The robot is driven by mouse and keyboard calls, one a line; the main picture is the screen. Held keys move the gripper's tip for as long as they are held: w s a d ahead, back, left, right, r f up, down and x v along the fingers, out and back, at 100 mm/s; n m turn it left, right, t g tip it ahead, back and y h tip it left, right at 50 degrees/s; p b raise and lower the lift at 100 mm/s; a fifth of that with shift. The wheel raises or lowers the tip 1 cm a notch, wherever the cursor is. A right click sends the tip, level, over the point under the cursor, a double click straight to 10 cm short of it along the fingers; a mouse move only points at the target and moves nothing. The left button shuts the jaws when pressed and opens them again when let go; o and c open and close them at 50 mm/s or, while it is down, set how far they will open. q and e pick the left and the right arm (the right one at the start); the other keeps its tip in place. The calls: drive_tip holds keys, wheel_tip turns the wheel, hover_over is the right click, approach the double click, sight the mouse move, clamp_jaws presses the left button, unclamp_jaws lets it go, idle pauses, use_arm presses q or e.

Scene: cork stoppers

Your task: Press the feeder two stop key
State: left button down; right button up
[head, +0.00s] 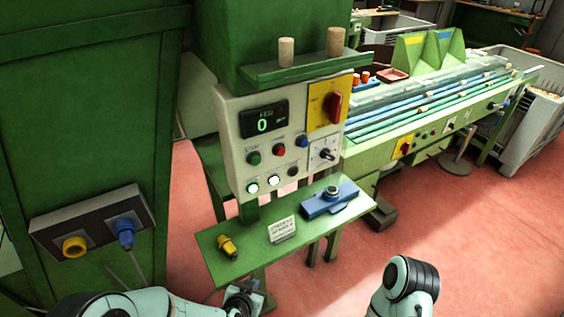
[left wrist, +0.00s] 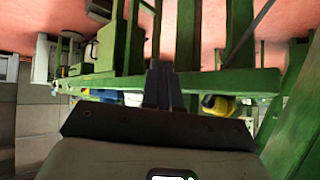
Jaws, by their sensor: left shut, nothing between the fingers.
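A grey control panel (head: 231,129) is fixed to the green machine. It has a display showing a green 0 and a row with a green button (head: 254,158), a red button (head: 279,150) and a blue button (head: 302,141). The labels are too small to read, so I cannot tell which is the feeder two stop key. My left gripper (head: 246,292) is low, below the panel and near the shelf's front edge, touching no key. Its fingers are shut and empty in the left wrist view (left wrist: 163,88). My right gripper is out of view.
A green shelf (head: 330,226) juts out below the panel, holding a yellow connector (head: 227,246), a small sign (head: 282,230) and a blue device (head: 329,201). A yellow plate with a red rotary switch (head: 334,107) is beside the display. Two corks stand on the ledge above.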

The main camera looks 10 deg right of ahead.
sight(281, 152)
use_arm(q)
drive_tip(key=w+d+r+m+t+h, duration=0.1)
drive_tip(key=d+r+t, duration=0.15)
drive_tip(key=r, duration=0.45)
drive_tip(key=w+d+r+m+t+h+b, duration=0.1)
drive_tip(key=d+r+m, duration=0.1)
drive_tip(key=d+r, duration=0.35)
drive_tip(key=w+d+r+m+t+h, duration=0.1)
drive_tip(key=d+r+t, duration=0.1)
drive_tip(key=r, duration=0.7)
drive_tip(key=s+d+r+m+t, duration=0.1)
drive_tip(key=s+d+r, duration=0.1)
drive_tip(key=r, duration=0.7)
drive_tip(key=s+d+r+m+t+h, duration=0.1)
drive_tip(key=s+r+t, duration=0.1)
drive_tip(key=r, duration=0.6)
drive_tip(key=shift+s+d+r+b, duration=0.35)
drive_tip(key=shift+s+b, duration=0.05)
drive_tip(key=shift+s, duration=0.45)
drive_tip(key=shift+w, duration=0.15)
drive_tip(key=w+a, duration=0.3)
drive_tip(key=w, duration=0.5)
drive_tip(key=shift+b, duration=0.3)
drive_tip(key=shift+w, duration=0.1)
drive_tip(key=shift+w+a, duration=0.1)
drive_tip(key=shift+w, duration=0.25)
